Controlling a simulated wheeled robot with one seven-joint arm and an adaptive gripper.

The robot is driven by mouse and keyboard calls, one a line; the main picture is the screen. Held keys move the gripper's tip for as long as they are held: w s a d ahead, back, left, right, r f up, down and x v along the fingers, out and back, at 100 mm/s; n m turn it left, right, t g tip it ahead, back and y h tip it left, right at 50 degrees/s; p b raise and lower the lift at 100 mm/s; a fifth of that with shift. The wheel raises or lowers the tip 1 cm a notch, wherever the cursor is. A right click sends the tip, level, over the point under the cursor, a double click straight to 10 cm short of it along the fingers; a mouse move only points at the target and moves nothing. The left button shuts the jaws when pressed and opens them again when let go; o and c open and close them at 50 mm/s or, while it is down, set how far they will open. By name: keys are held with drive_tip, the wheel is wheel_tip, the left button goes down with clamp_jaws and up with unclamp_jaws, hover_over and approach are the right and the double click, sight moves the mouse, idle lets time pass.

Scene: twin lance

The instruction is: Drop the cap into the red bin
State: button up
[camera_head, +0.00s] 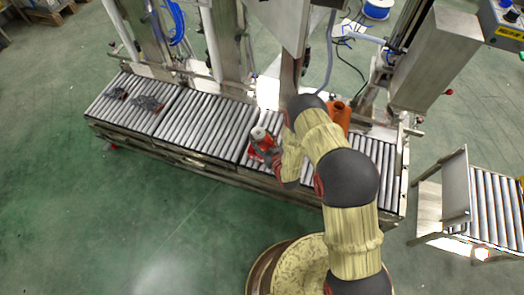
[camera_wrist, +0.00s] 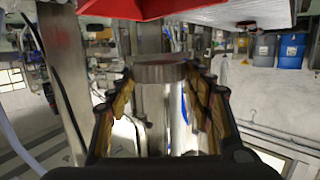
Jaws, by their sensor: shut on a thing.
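My gripper (camera_wrist: 160,100) is shut on a silvery cylindrical piece with a ribbed grey-brown top, which I take to be the cap (camera_wrist: 160,73). It sits upright between both fingers in the wrist view. In the head view my gripper (camera_head: 264,146) is over the front edge of the roller conveyor, partly hidden by my arm. A small white-topped piece and red parts show there, too small to tell apart. A bright red surface (camera_wrist: 150,8) crosses the top of the wrist view, close by; it may be the red bin, but its opening is not visible.
The roller conveyor (camera_head: 203,120) runs across the head view, with dark grey pieces (camera_head: 147,103) at its left. An orange container (camera_head: 339,114) stands behind my arm. Machine posts rise behind the conveyor. Another roller stand (camera_head: 494,203) is at right. Green floor in front is clear.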

wheel_tip(320, 180, down, 2)
drive_tip(key=shift+f+b, duration=0.1)
drive_tip(key=shift+b, duration=0.35)
drive_tip(key=o, duration=1)
drive_tip(key=v, duration=1.2)
